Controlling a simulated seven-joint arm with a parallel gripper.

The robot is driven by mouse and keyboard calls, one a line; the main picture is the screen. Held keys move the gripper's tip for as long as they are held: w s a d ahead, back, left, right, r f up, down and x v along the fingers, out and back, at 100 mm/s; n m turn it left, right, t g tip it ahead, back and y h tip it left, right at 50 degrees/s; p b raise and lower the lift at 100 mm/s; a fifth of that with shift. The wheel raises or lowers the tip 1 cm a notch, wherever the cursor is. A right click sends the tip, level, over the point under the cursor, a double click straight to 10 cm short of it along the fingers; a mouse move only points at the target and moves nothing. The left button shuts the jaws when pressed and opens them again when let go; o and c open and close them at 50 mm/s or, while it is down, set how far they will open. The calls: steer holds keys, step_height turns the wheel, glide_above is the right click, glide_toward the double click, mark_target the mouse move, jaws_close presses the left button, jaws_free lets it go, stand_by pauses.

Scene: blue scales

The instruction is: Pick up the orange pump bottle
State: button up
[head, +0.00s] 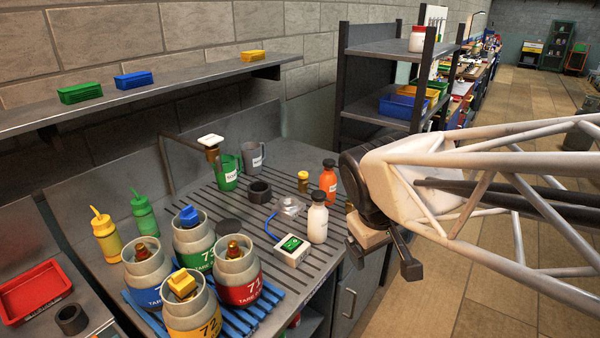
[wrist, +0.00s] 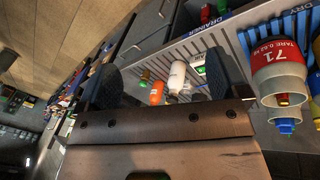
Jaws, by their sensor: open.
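The orange bottle (head: 328,184) has a black top and a pale label. It stands upright near the right edge of the grooved worktop in the head view; whether its top is a pump is too small to tell. In the wrist view the orange bottle (wrist: 157,94) shows beyond the gap between my fingers. My gripper (head: 384,256) is right of and in front of the bottle, apart from it, beyond the worktop's edge. In the wrist view my gripper (wrist: 165,78) is open, with two dark fingers wide apart and nothing between them.
A white bottle (head: 318,222) stands close in front of the orange one. Several tare containers (head: 241,274) sit on a blue rack front left. A dark shelf unit (head: 380,87) stands behind.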

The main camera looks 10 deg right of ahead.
steer(key=w+d+n+h, duration=0.35)
steer(key=w+n, duration=0.25)
steer(key=w, duration=0.8)
steer(key=n+t+h, duration=0.4)
steer(key=n+t, duration=0.3)
steer(key=n, duration=1)
glide_toward(324, 178)
steer(key=w+d, duration=0.1)
steer(key=d, duration=0.1)
steer(key=w+d, duration=0.2)
steer(key=shift+w+d+r, duration=0.1)
steer(key=shift+d+r, duration=0.05)
steer(key=shift+a+f, duration=0.5)
steer(key=shift+s+a+f+n, duration=0.25)
steer(key=shift+s+f+n, duration=0.05)
steer(key=shift+f+n, duration=0.1)
steer(key=shift+x, duration=1.3)
